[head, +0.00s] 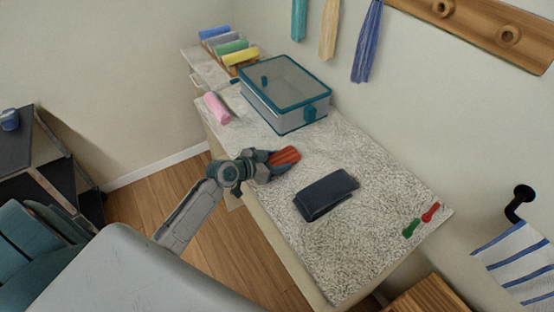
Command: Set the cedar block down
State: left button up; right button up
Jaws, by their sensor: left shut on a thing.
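The cedar block (287,157) looks reddish-brown and small. My left gripper (273,161) is shut on it, with the block sticking out past the fingers. Gripper and block are over the left edge of the speckled counter (352,250), between the glass-lidded box and a dark folded cloth. I cannot tell whether the block touches the counter. My right gripper is not in view.
A teal-rimmed clear box (284,118) stands behind the gripper. The dark folded cloth (327,192) lies to its right. A pink roll (217,108) lies at the far left. Green (411,228) and red (431,212) small items lie near the right end. Counter around the cloth is free.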

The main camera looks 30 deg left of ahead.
pick_arm(q)
jog(key=shift+f, duration=0.2)
jog(key=o, duration=1)
